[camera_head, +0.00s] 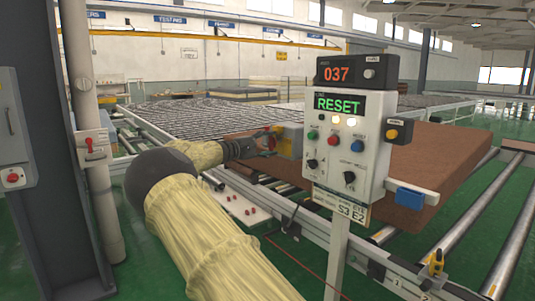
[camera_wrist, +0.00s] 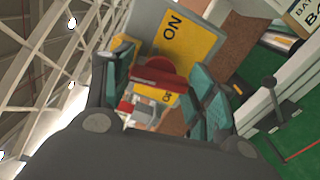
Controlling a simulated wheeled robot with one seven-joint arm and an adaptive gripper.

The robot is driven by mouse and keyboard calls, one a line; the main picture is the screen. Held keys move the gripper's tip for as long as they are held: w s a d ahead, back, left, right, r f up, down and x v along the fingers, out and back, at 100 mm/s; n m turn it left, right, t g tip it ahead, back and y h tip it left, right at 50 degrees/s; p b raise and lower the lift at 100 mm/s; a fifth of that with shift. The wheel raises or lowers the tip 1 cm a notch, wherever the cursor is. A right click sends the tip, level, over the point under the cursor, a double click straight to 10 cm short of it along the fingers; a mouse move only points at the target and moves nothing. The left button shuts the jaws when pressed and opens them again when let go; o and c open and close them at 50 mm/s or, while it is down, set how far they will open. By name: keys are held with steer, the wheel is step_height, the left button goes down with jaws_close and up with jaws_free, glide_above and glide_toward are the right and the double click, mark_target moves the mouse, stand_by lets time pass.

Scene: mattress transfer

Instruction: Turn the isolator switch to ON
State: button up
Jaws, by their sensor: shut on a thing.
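The isolator switch (camera_head: 290,140) is a grey box with a yellow plate, left of the control panel in the head view. In the wrist view its yellow plate (camera_wrist: 188,38) reads "ON", tilted in the picture. Its red handle (camera_wrist: 155,70) lies between the teal fingers of my gripper (camera_wrist: 163,88), which is shut on it. In the head view my gripper (camera_head: 262,144) reaches the switch from the left. The handle's exact angle is hard to tell.
A control panel (camera_head: 346,145) on a post shows "RESET" and a "037" display, close right of the switch. A brown mattress (camera_head: 440,165) lies behind it by a roller conveyor (camera_head: 490,225). A grey column (camera_head: 58,150) stands at left, near a small red-levered box (camera_head: 93,145).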

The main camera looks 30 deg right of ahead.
steer(key=shift+f+m+b, duration=0.2)
steer(key=shift+m+b, duration=0.6)
steer(key=shift+b, duration=0.05)
steer(key=o, duration=1)
steer(key=shift+r, duration=0.1)
steer(key=a, duration=0.8)
steer(key=s+a, duration=0.1)
steer(key=a, duration=0.3)
